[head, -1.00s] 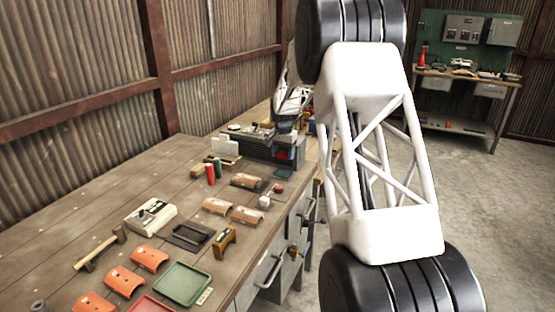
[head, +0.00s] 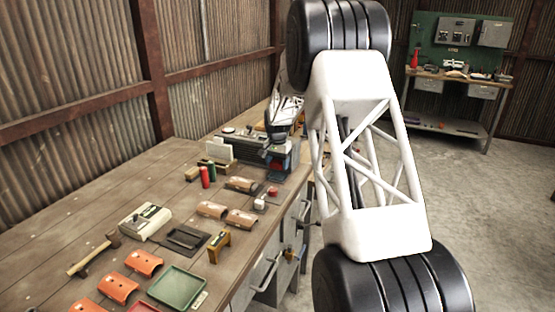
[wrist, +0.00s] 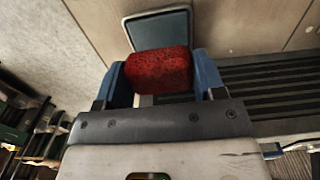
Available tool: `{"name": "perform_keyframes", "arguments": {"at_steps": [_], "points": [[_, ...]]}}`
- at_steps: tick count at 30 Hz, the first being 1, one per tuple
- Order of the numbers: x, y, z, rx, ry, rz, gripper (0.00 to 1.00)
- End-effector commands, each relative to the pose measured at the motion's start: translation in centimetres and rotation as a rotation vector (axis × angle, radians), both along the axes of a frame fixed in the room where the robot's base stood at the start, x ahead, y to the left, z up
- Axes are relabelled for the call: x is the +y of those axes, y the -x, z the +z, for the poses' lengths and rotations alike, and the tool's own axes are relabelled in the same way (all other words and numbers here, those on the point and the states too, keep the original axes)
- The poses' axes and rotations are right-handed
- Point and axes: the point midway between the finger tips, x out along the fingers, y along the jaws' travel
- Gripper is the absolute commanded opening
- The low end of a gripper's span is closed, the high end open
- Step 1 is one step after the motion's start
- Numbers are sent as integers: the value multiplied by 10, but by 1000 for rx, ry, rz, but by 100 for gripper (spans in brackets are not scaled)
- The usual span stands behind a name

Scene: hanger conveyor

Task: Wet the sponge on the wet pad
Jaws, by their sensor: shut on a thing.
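My gripper (wrist: 161,76) is shut on a red, rough-textured sponge (wrist: 158,70), with a blue finger at each side of it in the wrist view. The blue-grey wet pad (wrist: 161,29), a flat rectangle with a pale rim, lies just beyond the sponge in that view and is partly hidden by it. In the head view the sponge (head: 276,167) shows small and low at the bench's right edge, and the pad is mostly hidden there. I cannot tell whether the sponge touches the pad.
A dark slatted unit (wrist: 275,85) stands close to the right of the gripper in the wrist view. The bench edge is close by.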

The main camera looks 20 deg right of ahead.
Motion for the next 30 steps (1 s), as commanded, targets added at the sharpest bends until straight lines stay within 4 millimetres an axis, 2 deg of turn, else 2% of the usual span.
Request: {"name": "perform_keyframes", "arguments": {"at_steps": [6,12,30], "points": [[0,0,-16,0,0,0,44],[0,0,-25,0,0,0,44],[0,0,-27,0,0,0,44]]}}
